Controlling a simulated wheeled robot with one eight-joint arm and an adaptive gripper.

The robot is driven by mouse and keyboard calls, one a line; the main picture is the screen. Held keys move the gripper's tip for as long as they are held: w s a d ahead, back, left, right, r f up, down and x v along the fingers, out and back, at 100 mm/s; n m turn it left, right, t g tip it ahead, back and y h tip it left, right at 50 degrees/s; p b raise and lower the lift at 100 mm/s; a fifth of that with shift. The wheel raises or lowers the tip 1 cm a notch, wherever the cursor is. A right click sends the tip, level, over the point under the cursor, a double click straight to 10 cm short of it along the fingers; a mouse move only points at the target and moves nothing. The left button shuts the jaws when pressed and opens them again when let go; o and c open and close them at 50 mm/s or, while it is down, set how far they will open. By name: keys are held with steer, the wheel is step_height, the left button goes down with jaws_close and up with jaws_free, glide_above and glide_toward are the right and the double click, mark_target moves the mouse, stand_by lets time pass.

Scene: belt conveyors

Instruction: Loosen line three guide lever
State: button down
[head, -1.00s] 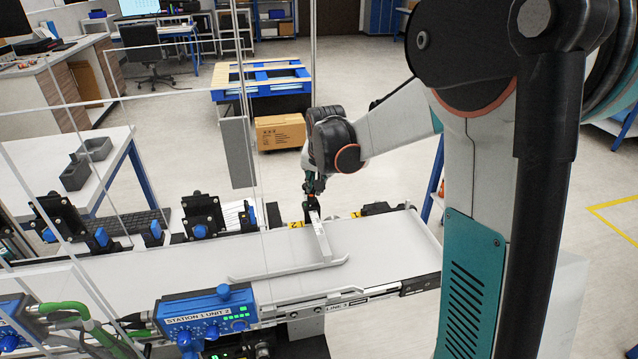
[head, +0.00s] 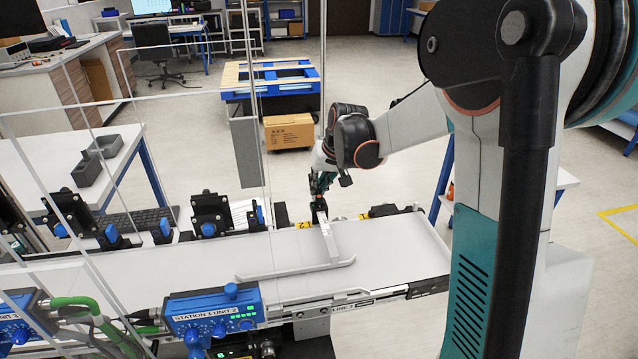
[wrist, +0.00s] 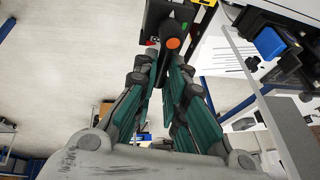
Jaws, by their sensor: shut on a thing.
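My gripper (head: 319,194) reaches down to the far edge of the line 3 conveyor (head: 400,250), at the back end of a pale guide bar (head: 328,240). In the wrist view its two teal-sided fingers (wrist: 171,55) close on a dark lever (wrist: 171,58) with an orange round end, set against a black block. In the head view the lever is hidden behind the fingers and too small to make out. The guide bar runs across the belt to a long pale rail (head: 295,270) lying along it.
A yellow number tag (head: 303,225) sits beside the gripper. Black brackets with blue knobs (head: 208,229) line the far edge to the left. Clear guard panels stand at left. A blue control box (head: 213,311) is at the near side. A cardboard box (head: 289,131) lies on the floor behind.

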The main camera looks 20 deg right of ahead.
steer(key=c, duration=1.6)
jaws_free()
steer(key=shift+c, duration=0.2)
steer(key=v, duration=1.2)
